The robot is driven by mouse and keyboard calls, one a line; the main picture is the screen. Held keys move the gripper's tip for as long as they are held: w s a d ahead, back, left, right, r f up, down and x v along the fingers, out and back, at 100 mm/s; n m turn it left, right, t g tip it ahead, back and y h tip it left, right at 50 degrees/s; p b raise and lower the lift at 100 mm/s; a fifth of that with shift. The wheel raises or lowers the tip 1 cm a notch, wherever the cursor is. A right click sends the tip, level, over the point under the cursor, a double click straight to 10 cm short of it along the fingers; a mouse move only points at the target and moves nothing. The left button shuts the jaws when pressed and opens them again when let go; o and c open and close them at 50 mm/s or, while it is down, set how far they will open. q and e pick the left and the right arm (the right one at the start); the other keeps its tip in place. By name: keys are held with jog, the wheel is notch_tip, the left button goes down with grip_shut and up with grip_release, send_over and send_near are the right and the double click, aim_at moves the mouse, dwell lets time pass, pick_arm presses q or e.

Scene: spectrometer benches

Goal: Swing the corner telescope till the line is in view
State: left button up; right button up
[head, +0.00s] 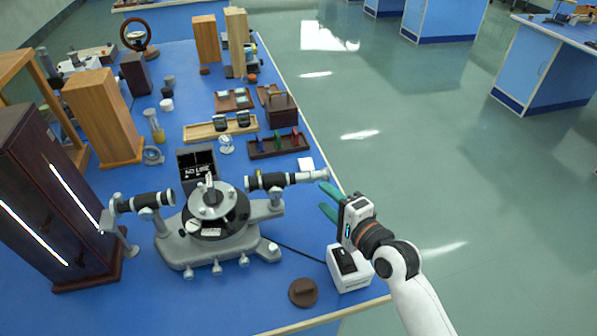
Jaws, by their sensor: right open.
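The spectrometer (205,228) stands on the blue bench, a grey base with a round central table. Its telescope (268,181), a dark barrel with a pale eyepiece end, points right toward the bench's right edge. A second barrel (140,203) on the left faces the dark cabinet. A small black screen (197,165) behind the round table seems to read "NO LINE". My right gripper (325,200) is open and empty, its two teal fingers just right of and slightly below the eyepiece end. They appear apart from it. My left gripper is not in view.
A white box with a black top (348,265) stands below my right gripper, a cable running to the spectrometer. A brown disc (303,292) lies at the front. Dark cabinet (50,190) at left; wooden trays (278,145) with small parts behind. Floor right of the bench is clear.

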aim_at(306, 180)
jog(key=x, duration=0.5)
jog(key=shift+a+r, duration=0.1)
jog(key=x, duration=0.4)
jog(key=shift+w, duration=0.1)
jog(key=shift+w+a, duration=0.2)
jog(key=shift+w, duration=0.15)
jog(key=shift+w+a+f, duration=0.1)
jog(key=shift+f, duration=0.1)
jog(key=shift+c, duration=0.5)
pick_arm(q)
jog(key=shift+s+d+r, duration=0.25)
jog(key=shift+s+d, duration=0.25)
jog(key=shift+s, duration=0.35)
pick_arm(e)
grip_shut()
